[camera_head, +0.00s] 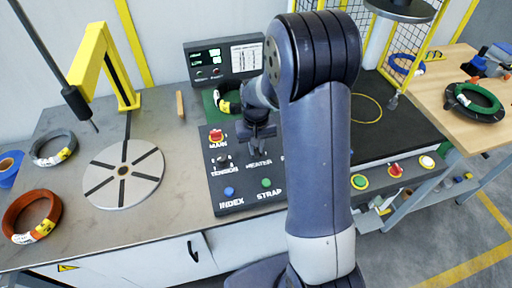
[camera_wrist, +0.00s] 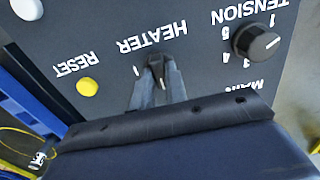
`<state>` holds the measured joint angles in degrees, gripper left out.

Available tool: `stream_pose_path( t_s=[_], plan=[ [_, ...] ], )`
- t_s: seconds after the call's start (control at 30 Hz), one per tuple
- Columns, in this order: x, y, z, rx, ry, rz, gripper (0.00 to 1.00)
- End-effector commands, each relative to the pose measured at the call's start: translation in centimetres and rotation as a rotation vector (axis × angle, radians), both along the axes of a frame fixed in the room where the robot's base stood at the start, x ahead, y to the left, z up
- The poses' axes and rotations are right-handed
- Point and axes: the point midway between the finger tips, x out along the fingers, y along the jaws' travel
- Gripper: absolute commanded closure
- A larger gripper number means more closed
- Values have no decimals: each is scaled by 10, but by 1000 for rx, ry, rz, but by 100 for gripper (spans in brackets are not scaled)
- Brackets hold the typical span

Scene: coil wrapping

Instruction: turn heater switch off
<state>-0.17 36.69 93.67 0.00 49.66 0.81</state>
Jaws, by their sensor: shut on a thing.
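The heater switch (camera_wrist: 156,66) is a small black knob with a white mark, above the word HEATER as the panel reads. In the wrist view the lettering is upside down. My gripper (camera_wrist: 160,88) has its two grey fingers closed around the knob, one on each side. In the head view my gripper (camera_head: 261,141) is at the control panel (camera_head: 212,178), just over the HEATER label, and hides the switch there. A figure 1 shows beside the knob; which setting the knob points to is hard to tell.
The tension knob (camera_wrist: 256,42) is close beside the gripper, with the red main switch (camera_head: 216,136) behind it. A yellow reset button (camera_wrist: 87,86) is on the other side. Blue index (camera_head: 229,191) and green strap (camera_head: 266,183) buttons lie in front. A display box (camera_head: 205,62) stands behind.

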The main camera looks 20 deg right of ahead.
Motion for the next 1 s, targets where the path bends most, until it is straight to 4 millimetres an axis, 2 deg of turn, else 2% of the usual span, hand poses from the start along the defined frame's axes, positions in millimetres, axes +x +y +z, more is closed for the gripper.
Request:
stream_pose_path(
  t_s=[0.53, 0.57, 0.8, 1.0],
  plan=[
    [1, 0, 1, 0, -3, 29, 100],
    [1, 0, 1, 0, -3, 29, 84],
    [0, 0, 0, 0, -1, 27, 65],
    [0, 0, 0, 0, -1, 27, 65]
  ],
)
